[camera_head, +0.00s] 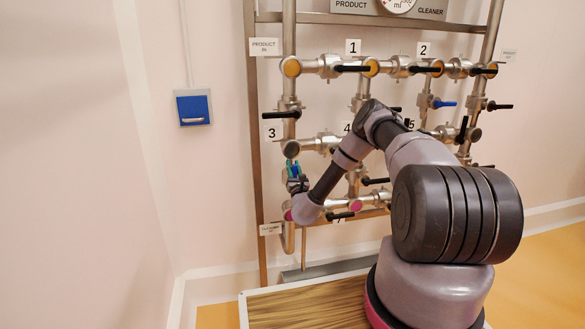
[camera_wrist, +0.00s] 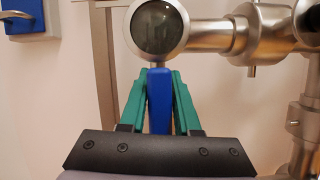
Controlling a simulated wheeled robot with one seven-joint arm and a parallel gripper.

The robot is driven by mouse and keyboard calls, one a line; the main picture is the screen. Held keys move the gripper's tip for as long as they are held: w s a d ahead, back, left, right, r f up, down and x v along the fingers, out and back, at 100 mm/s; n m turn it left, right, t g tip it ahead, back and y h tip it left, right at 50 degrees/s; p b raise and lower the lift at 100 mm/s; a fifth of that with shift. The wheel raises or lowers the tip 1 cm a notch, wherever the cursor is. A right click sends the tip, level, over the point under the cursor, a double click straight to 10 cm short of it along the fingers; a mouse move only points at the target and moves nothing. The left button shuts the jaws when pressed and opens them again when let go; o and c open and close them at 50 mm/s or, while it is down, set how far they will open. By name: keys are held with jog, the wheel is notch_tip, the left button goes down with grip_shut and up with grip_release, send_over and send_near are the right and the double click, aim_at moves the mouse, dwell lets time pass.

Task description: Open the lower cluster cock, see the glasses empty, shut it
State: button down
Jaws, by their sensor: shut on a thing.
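My gripper (camera_wrist: 158,100) has green fingers shut on a blue handle (camera_wrist: 159,88) in the wrist view. The handle hangs straight down below a round dark sight glass (camera_wrist: 157,27) in a steel ring. In the head view my gripper (camera_head: 294,172) is at the left side of the pipe rack, just below the same dark glass (camera_head: 291,149). I cannot tell whether the glasses hold liquid.
Several black-handled valves sit on the steel rack, such as the one by label 3 (camera_head: 281,115). A blue wall box (camera_head: 194,107) hangs to the left. A grey trough (camera_head: 325,270) lies below the rack. The left floor side is clear of pipes.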

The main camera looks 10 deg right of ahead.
jog(key=c, duration=0.7)
grip_release()
jog(key=shift+d+f+h, duration=0.1)
jog(key=shift+d+h, duration=0.3)
jog(key=shift+d, duration=0.45)
jog(key=shift+a, duration=0.15)
jog(key=shift+a, duration=0.25)
jog(key=v, duration=1)
jog(key=shift+s+d, duration=0.1)
jog(key=shift+s, duration=0.3)
